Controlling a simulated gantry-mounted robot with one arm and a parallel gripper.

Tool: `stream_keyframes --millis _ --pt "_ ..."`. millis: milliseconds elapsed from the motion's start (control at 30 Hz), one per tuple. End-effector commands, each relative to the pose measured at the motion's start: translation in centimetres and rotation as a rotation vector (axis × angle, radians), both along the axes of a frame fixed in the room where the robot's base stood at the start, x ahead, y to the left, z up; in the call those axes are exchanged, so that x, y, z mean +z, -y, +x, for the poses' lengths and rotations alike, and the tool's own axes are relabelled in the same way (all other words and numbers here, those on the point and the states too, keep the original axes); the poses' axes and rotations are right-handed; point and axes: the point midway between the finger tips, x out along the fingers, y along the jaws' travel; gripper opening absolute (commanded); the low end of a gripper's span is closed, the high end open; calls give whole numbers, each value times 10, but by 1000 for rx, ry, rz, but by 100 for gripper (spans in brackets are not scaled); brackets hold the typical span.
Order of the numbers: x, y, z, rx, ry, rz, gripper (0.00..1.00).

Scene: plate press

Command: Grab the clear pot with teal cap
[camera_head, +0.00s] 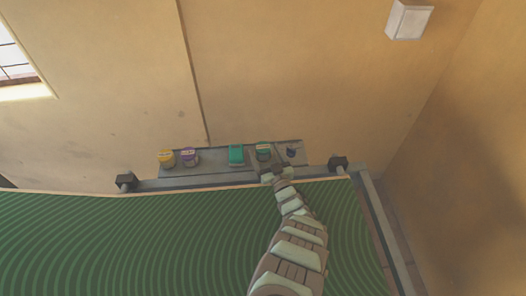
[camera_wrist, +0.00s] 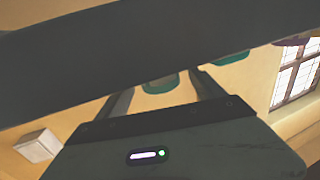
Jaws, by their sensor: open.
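The clear pot with teal cap (camera_head: 263,149) stands on the grey shelf at the back wall, right of a teal block. My gripper (camera_head: 268,173) is just in front of it, at the shelf's front edge. In the wrist view, which looks upside down, the teal cap (camera_wrist: 160,86) shows between the two spread fingers of my gripper (camera_wrist: 164,80). The fingers are open and apart, and I see no grip on the pot. The dark shelf band hides most of the pot and the fingertips in that view.
The shelf (camera_head: 212,160) also holds a yellow-capped pot (camera_head: 166,158), a purple-capped pot (camera_head: 189,156), the teal block (camera_head: 236,154) and a small dark-capped pot (camera_head: 291,151) close on the right. A rail (camera_head: 215,182) with dark end blocks runs in front. The green patterned surface (camera_head: 150,240) is clear.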

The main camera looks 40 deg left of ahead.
Motion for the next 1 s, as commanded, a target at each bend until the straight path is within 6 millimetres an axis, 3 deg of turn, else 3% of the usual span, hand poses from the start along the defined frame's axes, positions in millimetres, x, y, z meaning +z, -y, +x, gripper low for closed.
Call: stream_keyframes --millis 300,633,1000 --pt "-3 -22 11 -1 1 0 78" --pt "-1 -25 13 -1 0 1 78" --pt "-1 -25 13 -1 0 1 49"
